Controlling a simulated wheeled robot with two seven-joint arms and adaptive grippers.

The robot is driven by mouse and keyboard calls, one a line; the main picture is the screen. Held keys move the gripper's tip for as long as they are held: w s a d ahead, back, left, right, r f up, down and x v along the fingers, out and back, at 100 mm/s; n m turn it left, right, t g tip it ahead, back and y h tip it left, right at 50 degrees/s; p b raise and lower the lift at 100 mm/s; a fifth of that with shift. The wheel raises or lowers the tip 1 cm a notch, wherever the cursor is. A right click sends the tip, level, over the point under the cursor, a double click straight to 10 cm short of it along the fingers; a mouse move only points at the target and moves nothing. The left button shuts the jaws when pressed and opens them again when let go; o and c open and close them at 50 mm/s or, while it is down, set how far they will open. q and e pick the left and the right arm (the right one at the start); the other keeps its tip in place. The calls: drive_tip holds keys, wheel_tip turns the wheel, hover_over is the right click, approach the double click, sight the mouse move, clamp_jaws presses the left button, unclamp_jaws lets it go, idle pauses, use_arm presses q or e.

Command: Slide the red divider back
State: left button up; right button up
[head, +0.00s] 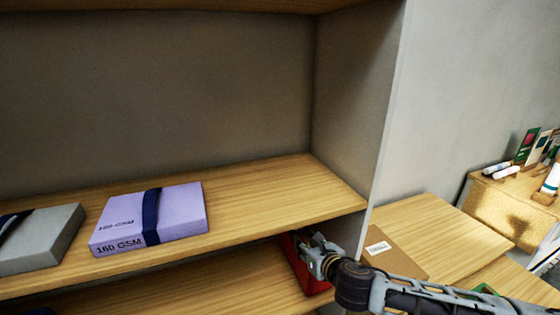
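The red divider (289,256) stands at the right end of the lower shelf (225,281), close to the unit's side panel. Only its left part and lower edge show. My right gripper (312,246) reaches in from the lower right and is at the divider, covering part of it. Its fingers are small and overlap the divider, so I cannot tell whether they are open, shut or touching it. My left gripper is not in the head view.
On the shelf above lie a purple 160 GSM pack (180,212) with a dark band and a grey pack (42,238). Right of the side panel (384,120), a brown labelled folder (405,247) lies on a wooden table (450,232). A cork-coloured box (508,207) with tubes stands farther right.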

drive_tip(key=s+a+f+m+g+h, duration=0.15)
drive_tip(key=s+m, duration=0.25)
drive_tip(key=m, duration=0.5)
drive_tip(key=s+a+f+m+g+y, duration=0.1)
drive_tip(key=s+a+m, duration=0.25)
drive_tip(key=m, duration=0.45)
drive_tip(key=s+d+f+m+g+h, duration=0.2)
drive_tip(key=s+d+f+m+g, duration=0.1)
drive_tip(key=s+d+f+m, duration=0.55)
drive_tip(key=s+d+f+m+g+h, duration=0.2)
drive_tip(key=s+d+f+m+g, duration=0.25)
drive_tip(key=s+d+m, duration=0.5)
wheel_tip(320, 180, down, 35)
drive_tip(key=s+a+m+b, duration=0.1)
drive_tip(key=s+m, duration=0.1)
drive_tip(key=s, duration=0.1)
drive_tip(key=s+d+f+g, duration=0.1)
drive_tip(key=s+d+f, duration=0.1)
drive_tip(key=s+f, duration=0.8)
drive_tip(key=s+d+f, duration=0.2)
drive_tip(key=s+f, duration=0.8)
drive_tip(key=s, duration=0.2)
drive_tip(key=shift+g+b, duration=0.4)
drive_tip(key=shift+b, duration=0.05)
